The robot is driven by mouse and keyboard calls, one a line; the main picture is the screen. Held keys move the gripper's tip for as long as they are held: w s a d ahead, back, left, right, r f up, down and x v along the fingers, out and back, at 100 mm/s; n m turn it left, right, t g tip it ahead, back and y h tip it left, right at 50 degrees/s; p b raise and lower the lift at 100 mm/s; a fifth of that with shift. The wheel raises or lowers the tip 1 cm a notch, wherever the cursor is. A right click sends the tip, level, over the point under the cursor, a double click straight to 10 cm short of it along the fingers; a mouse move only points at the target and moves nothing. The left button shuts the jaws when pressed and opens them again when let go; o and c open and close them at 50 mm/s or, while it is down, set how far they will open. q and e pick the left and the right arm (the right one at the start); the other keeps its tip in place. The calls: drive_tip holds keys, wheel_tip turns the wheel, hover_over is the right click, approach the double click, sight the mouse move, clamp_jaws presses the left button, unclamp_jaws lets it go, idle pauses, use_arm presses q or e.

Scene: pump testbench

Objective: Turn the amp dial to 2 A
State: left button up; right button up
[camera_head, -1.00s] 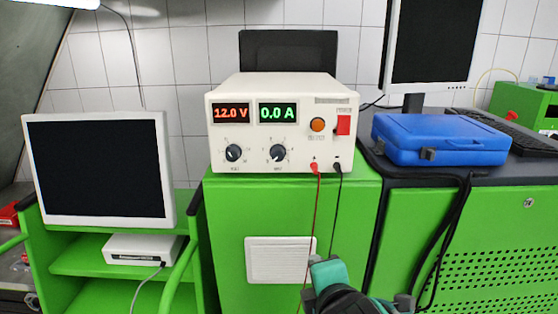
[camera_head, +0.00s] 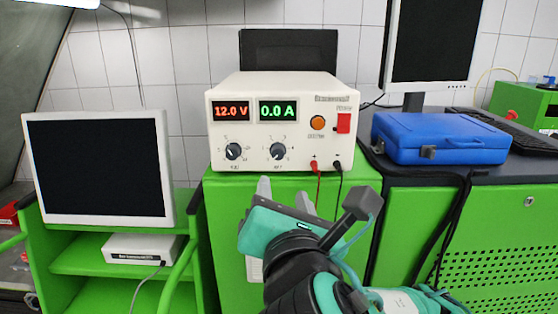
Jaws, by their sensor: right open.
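The amp dial (camera_head: 278,152) is a black round knob with a white pointer mark, at the lower middle of the white power supply's front (camera_head: 295,165). Its pointer setting is too small to read surely. The green display (camera_head: 277,111) above it reads 0.0 A. My right gripper (camera_head: 284,194) points up toward the supply, with its two grey fingers apart and empty. In the picture its fingertips are just below the amp dial, not touching it. My left gripper is out of view.
The volt dial (camera_head: 233,152) sits left of the amp dial, under a red display (camera_head: 229,111) reading 12.0 V. An orange button (camera_head: 318,122), red switch (camera_head: 344,122) and red and black leads are at the right. A blue case (camera_head: 440,138) lies on the right bench.

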sight(278, 155)
drive_tip(key=w, duration=1.1)
drive_tip(key=shift+w+a+r+p, duration=0.15)
drive_tip(key=shift+w+p, duration=0.25)
drive_tip(key=shift+w+a+f, duration=0.15)
drive_tip(key=shift+w+f, duration=0.05)
drive_tip(key=shift+w, duration=0.5)
drive_tip(key=shift+c, duration=0.2)
clamp_jaws()
